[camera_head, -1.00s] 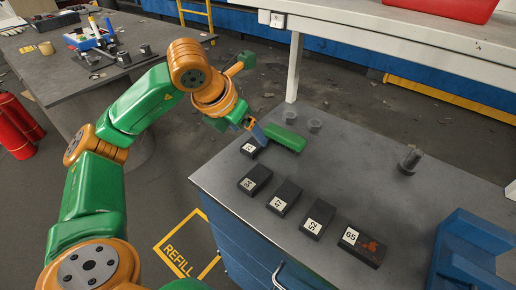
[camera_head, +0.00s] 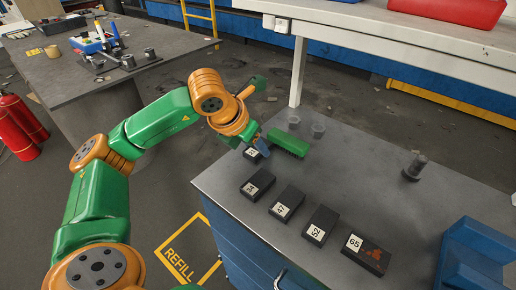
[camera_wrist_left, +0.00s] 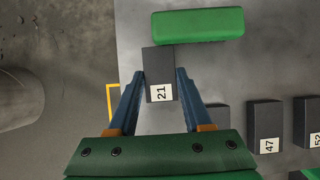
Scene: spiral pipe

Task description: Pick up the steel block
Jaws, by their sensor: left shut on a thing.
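A row of dark rectangular blocks with white number labels stands along the left edge of the bench (camera_head: 330,160). The pictures do not show which is called steel. My left gripper (camera_head: 259,147) is at the block labelled 21 (camera_head: 251,154), at the far end. In the left wrist view, its two blue fingers lie on either side of block 21 (camera_wrist_left: 158,65), closed on it. The other blocks are 34 (camera_head: 258,183), 47 (camera_head: 286,202), 52 (camera_head: 320,224) and 65 (camera_head: 364,254), which has red marks on top. My right gripper is not in view.
A dark cylinder on a base (camera_head: 414,168) and a blue holder (camera_head: 470,250) are to the right. The bench middle is clear.

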